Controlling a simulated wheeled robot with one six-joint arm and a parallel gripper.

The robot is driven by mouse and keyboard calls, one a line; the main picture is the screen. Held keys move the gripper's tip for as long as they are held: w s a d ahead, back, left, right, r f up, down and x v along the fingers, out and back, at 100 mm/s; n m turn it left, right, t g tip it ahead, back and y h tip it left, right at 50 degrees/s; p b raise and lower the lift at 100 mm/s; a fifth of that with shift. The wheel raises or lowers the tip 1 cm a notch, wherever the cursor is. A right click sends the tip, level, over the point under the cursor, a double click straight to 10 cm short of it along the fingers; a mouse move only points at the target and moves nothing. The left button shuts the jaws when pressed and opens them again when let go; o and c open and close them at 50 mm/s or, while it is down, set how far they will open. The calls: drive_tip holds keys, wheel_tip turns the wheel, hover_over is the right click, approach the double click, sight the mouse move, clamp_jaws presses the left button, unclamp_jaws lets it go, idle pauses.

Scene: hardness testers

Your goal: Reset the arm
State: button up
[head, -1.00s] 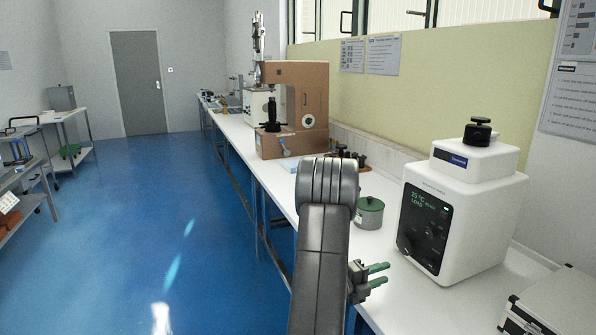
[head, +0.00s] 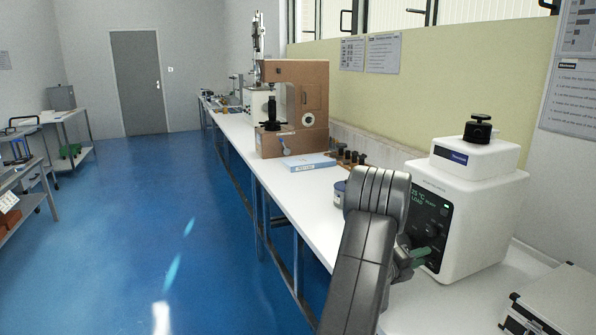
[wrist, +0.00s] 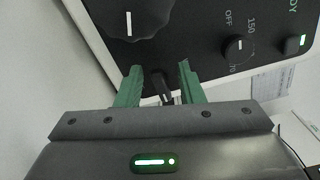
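My gripper (head: 424,255) is at the dark front panel of the white bench device (head: 472,205), near its lower part. In the wrist view my gripper (wrist: 160,70) is open, its two green fingers spread. A small black switch or knob (wrist: 163,90) shows between the fingers, with a gap on each side. The dark panel (wrist: 195,35) lies beyond the fingertips, with a large black knob (wrist: 128,15) and a smaller dial (wrist: 238,46) marked OFF and 150. My arm hides part of the panel in the head view.
The white bench (head: 270,175) runs to the back. A brown tester (head: 308,110), a blue flat box (head: 309,162) and a partly hidden small container (head: 340,192) stand on it. A silver case (head: 560,300) is at front right.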

drive_tip(key=m, duration=0.1)
drive_tip(key=m+b, duration=0.2)
drive_tip(key=m, duration=0.1)
drive_tip(key=shift+s+r, duration=0.15)
drive_tip(key=shift+r, duration=0.1)
drive_tip(key=m, duration=0.1)
drive_tip(key=m+b, duration=0.1)
drive_tip(key=m, duration=0.1)
drive_tip(key=shift+s+d+r+m, duration=0.15)
drive_tip(key=shift+r+m, duration=0.05)
drive_tip(key=shift+m, duration=0.1)
drive_tip(key=m, duration=0.2)
drive_tip(key=m+b, duration=0.1)
drive_tip(key=shift+s+d+r+m, duration=0.1)
drive_tip(key=shift+s+r+m, duration=0.05)
drive_tip(key=shift+s+m, duration=0.2)
drive_tip(key=shift+s+d+r+m+b, duration=0.1)
drive_tip(key=shift+m+b, duration=0.05)
drive_tip(key=shift+m, duration=0.75)
drive_tip(key=shift+s+m+b, duration=0.1)
drive_tip(key=shift+m+b, duration=0.05)
drive_tip(key=shift+m, duration=0.7)
